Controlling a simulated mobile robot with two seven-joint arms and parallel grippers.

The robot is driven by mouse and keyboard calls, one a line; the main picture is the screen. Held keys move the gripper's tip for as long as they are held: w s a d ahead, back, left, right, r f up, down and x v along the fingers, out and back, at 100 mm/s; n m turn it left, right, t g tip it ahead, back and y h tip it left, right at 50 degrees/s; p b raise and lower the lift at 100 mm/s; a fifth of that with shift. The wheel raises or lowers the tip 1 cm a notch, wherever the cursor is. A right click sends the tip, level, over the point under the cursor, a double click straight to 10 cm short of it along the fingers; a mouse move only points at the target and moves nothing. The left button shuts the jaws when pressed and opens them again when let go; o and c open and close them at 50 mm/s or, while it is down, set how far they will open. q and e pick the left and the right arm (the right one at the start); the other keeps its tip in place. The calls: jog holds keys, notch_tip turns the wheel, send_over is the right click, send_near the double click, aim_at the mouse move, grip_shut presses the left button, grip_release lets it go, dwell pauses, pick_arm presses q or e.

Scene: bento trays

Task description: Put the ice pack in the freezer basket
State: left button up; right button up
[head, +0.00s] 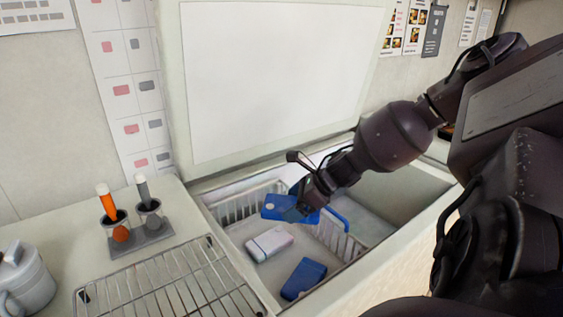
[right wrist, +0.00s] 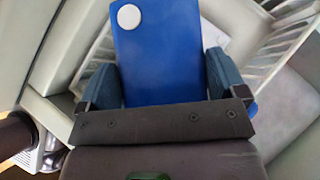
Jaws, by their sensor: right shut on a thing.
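The blue ice pack (head: 274,206), with a round white cap, is in my right gripper (head: 298,211) in the head view. The right wrist view shows the ice pack (right wrist: 160,60) between both fingers of my right gripper (right wrist: 160,78), which is shut on it. The white slatted freezer basket (head: 342,243) sits inside the open chest freezer. The held pack is over the basket, near its back left part; its exact height above the floor is hard to tell. My left gripper is not in view.
A white pack (head: 268,243) and another blue pack (head: 303,279) lie in the freezer, below the held one. The raised lid (head: 275,75) stands behind. A wire rack (head: 170,285), a holder with two handled tools (head: 138,237) and a grey jug (head: 22,280) occupy the left counter.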

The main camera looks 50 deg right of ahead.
notch_tip(320, 180, down, 19)
jog(key=b, duration=0.2)
jog(key=shift+b, duration=0.3)
jog(key=shift+f, duration=0.45)
jog(key=shift+r, duration=0.1)
jog(key=o, duration=0.9)
